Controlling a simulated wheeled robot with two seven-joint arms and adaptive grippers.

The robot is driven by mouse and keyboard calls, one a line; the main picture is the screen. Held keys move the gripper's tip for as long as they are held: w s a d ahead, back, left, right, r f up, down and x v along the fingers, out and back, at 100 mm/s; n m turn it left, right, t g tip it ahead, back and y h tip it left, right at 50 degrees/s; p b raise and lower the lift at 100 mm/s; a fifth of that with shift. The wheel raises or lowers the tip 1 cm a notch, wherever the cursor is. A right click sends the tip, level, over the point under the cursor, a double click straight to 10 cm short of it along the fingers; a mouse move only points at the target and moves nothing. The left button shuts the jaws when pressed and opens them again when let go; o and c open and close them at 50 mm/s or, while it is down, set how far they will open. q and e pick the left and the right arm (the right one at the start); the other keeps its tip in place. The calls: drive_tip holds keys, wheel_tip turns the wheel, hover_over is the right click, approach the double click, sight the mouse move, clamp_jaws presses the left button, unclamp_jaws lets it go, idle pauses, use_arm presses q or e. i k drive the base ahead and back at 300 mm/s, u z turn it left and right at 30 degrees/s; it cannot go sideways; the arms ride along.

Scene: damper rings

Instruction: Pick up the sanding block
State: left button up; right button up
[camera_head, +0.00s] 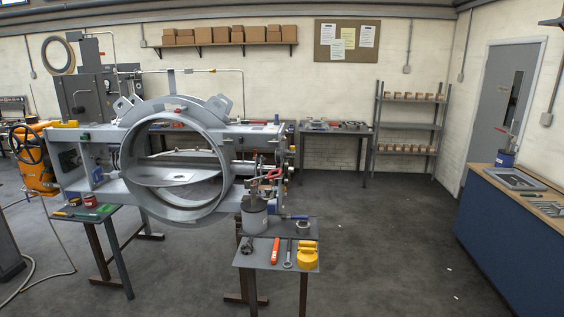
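I cannot make out a sanding block for certain. On the small front table (246,263) lie a yellow object (307,254), an orange-red bar (275,250), a wrench (289,254) and a small dark metal part (249,244). A grey pot (254,216) holding upright tools stands at that table's back left, with a small metal ring-shaped part (303,227) to its right. The yellow object is blocky, but too small to identify. Neither of my grippers is in view.
A large grey damper ring (222,141) in a frame stands behind the table. A left side table (69,222) carries red tins (90,201) and hand tools. A blue workbench (500,238) stands at the right.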

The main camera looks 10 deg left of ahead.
sight(301, 243)
drive_tip(key=u, duration=0.9)
drive_tip(key=i, duration=2.25)
drive_tip(key=u, duration=0.5)
